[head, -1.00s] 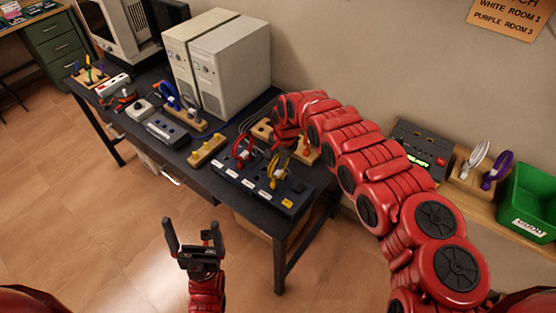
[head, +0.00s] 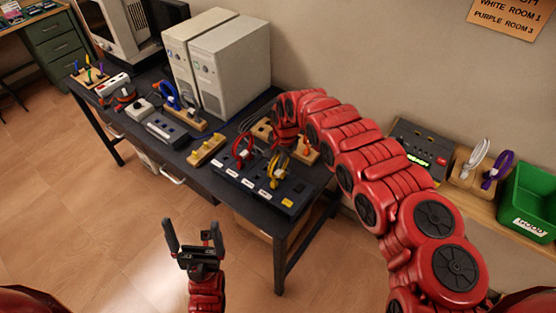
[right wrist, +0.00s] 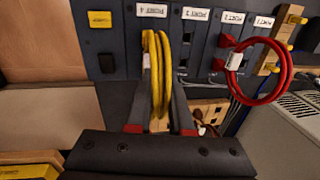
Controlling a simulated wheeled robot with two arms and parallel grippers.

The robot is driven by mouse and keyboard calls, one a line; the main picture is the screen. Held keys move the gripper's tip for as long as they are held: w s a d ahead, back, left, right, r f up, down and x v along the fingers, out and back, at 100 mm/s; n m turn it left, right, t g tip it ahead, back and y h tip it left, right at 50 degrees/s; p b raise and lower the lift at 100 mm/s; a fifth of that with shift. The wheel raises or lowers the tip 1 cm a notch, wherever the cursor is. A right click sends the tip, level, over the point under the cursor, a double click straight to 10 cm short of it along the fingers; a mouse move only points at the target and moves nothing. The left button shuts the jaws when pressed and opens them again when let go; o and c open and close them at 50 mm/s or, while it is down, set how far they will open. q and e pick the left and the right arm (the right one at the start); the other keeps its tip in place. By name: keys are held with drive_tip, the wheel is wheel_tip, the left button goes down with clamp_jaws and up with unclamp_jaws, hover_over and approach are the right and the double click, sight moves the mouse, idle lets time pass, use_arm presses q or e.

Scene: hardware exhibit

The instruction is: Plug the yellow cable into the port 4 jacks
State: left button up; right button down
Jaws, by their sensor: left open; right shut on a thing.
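The yellow cable (head: 272,172) is a loop at the right part of the dark port box (head: 225,172). My right gripper (head: 281,152) reaches down over it from the wall side. In the right wrist view, my right gripper (right wrist: 160,128) is shut on the yellow cable (right wrist: 158,78), whose strands run between the fingers. The cable's upper end and white tag lie just below the upside-down port 4 label (right wrist: 152,10). I cannot tell whether its plugs sit in the jacks. My left gripper (head: 200,245) is open and empty over the floor, in front of the table.
A red cable (right wrist: 270,70) is looped at the port 2 jacks, beside the yellow one. A green bin (head: 528,200) is at far right.

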drive_tip(key=shift+f, duration=0.25)
idle(0.4)
drive_tip(key=shift+c, duration=0.5)
unclamp_jaws()
idle(0.4)
wheel_tip(320, 180, up, 2)
drive_tip(key=shift+d+r+p, duration=0.1)
drive_tip(key=shift+r+p, duration=0.05)
drive_tip(key=shift+p, duration=0.8)
drive_tip(key=shift+s+d+r+p, duration=0.1)
drive_tip(key=shift+s+r+p, duration=0.05)
drive_tip(key=shift+r+p, duration=0.45)
drive_tip(key=shift+s+d+r+p, duration=0.1)
drive_tip(key=shift+r+p, duration=0.45)
drive_tip(key=r+p, duration=0.2)
drive_tip(key=r, duration=0.1)
drive_tip(key=shift+s+d+p, duration=0.1)
drive_tip(key=shift+d+p, duration=0.1)
drive_tip(key=shift+p, duration=0.1)
drive_tip(key=shift+f, duration=0.1)
